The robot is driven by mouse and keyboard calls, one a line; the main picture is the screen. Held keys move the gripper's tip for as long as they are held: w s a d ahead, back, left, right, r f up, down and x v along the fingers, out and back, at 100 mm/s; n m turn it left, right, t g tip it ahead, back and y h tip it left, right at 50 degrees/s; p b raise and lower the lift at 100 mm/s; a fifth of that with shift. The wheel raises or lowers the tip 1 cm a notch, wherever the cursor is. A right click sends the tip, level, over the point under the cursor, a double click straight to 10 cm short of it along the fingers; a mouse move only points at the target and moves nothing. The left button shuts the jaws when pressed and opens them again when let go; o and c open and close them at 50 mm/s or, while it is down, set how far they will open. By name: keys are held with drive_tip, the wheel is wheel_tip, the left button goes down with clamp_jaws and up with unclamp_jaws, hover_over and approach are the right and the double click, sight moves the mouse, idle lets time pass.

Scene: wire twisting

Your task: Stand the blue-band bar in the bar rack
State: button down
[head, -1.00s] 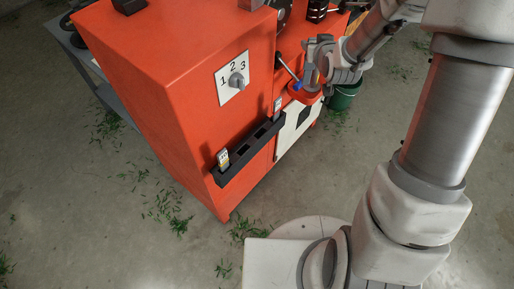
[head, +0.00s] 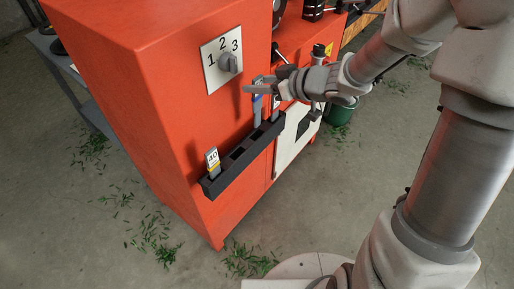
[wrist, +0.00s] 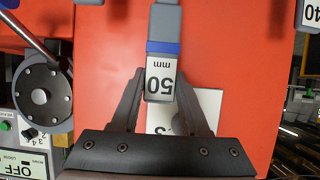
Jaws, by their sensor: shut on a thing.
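The blue-band bar (head: 257,104) is grey and hangs upright in my gripper (head: 262,88), at the front of the red machine. In the wrist view the bar (wrist: 163,22) has a blue band and a white "50 mm" label, upside down. My gripper (wrist: 158,88) is shut on the label end, one finger on each side. The black bar rack (head: 218,184) is fixed to the red face below. The bar's lower end is over or at a middle part of the rack; I cannot tell whether it is inside a slot.
A bar labelled 40 (head: 212,160) stands in the rack's near end. Another bar (head: 275,103) stands at the far end, close to my gripper. A dial plate (head: 222,60) marked 1, 2, 3 is on the red face.

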sight(258, 115)
wheel_tip(258, 115, down, 10)
drive_tip(key=b, duration=0.5)
drive_tip(key=shift+a, duration=0.1)
drive_tip(key=shift+f+b, duration=0.2)
drive_tip(key=shift+b, duration=0.1)
drive_tip(key=shift+c, duration=2)
unclamp_jaws()
